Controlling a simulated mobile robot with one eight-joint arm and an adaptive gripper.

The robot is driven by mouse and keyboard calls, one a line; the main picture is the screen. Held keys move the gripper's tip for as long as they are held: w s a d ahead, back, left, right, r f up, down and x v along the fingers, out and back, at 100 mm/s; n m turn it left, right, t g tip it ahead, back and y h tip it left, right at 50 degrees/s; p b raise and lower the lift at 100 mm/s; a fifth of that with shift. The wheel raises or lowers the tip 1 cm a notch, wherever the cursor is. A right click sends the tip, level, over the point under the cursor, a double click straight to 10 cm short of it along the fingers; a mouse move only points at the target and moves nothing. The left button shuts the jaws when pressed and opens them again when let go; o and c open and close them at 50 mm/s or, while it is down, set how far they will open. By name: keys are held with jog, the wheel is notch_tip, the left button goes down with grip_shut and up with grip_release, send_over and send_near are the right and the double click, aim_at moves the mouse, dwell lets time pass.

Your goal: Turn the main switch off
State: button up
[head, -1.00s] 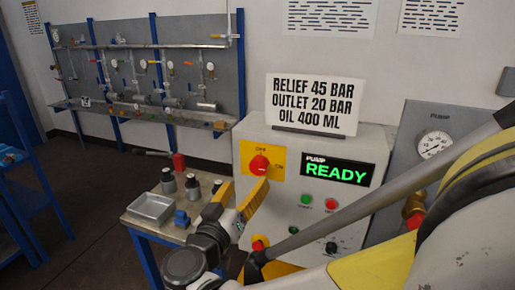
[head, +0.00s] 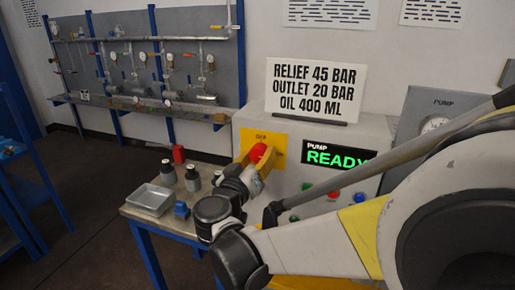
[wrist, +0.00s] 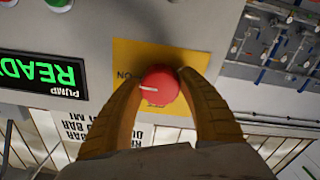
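The main switch is a red round knob (head: 257,152) on a yellow plate (head: 279,146) on the pump cabinet's front. In the wrist view the knob (wrist: 158,86) sits between my two yellow fingers, with the OFF and ON labels partly showing on the plate (wrist: 130,52). The white mark on the knob points toward the ON side. My gripper (head: 256,163) has one finger on each side of the knob; it also fills the middle of the wrist view (wrist: 159,88). No clear gap shows beside the knob, but I cannot tell whether the fingers press on it.
The green READY display (head: 338,157) is lit right of the switch. A sign (head: 315,90) stands on the cabinet. Red, green and blue buttons sit below the display, partly behind my arm. A small table (head: 133,209) with a tray (head: 150,199) and bottles stands left.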

jog(key=shift+c, duration=1.2)
jog(key=n, duration=0.8)
jog(key=shift+n, duration=0.3)
jog(key=n, duration=0.4)
jog(key=shift+r+p, duration=0.1)
jog(key=shift+p, duration=0.2)
jog(key=n, duration=0.5)
jog(key=shift+n, duration=0.3)
